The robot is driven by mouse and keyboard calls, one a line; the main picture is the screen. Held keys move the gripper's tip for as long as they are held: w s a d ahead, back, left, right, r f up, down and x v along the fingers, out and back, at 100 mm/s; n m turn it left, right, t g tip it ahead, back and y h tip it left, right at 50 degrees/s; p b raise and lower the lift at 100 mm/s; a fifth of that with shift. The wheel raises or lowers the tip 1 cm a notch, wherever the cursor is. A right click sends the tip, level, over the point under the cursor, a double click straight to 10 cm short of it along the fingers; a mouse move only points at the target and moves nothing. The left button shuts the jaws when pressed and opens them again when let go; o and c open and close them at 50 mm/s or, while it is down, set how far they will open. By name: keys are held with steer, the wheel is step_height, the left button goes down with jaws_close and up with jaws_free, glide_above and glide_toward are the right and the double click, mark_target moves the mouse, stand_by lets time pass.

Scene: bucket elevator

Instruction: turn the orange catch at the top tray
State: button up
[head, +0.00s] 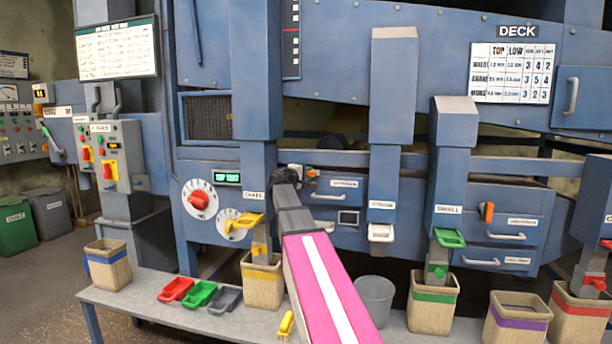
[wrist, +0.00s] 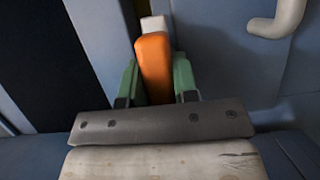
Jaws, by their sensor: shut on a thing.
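The orange catch (wrist: 154,68) stands upright in the wrist view, between the two green fingers of my gripper (wrist: 156,82). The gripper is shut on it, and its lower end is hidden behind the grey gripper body. A pale block (wrist: 154,23) shows just above the catch. In the head view my gripper (head: 298,174) is at the upper left corner of the labelled top tray (head: 345,184). A bit of orange catch (head: 312,172) shows beside the dark wrist, which hides most of the fingers.
A pale handle (wrist: 283,18) sticks out at upper right in the wrist view. A second orange catch (head: 487,212) is on the tray front at right. A bench (head: 150,300) below holds bins, scoops and a grey bucket (head: 375,300). A blue chute (head: 393,90) stands right of my arm.

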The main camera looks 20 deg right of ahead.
steer(key=m+y, duration=0.1)
steer(key=m, duration=0.2)
steer(key=shift+m+y, duration=0.3)
steer(key=shift+y, duration=0.1)
steer(key=m+y, duration=0.1)
steer(key=m, duration=0.2)
steer(key=shift+y, duration=0.4)
steer(key=m+y, duration=0.2)
steer(key=m, duration=0.1)
steer(key=shift+m, duration=0.3)
steer(key=m+t+y, duration=0.1)
steer(key=m, duration=0.1)
steer(key=shift+m+y, duration=0.4)
steer(key=shift+t, duration=0.3)
steer(key=o, duration=0.9)
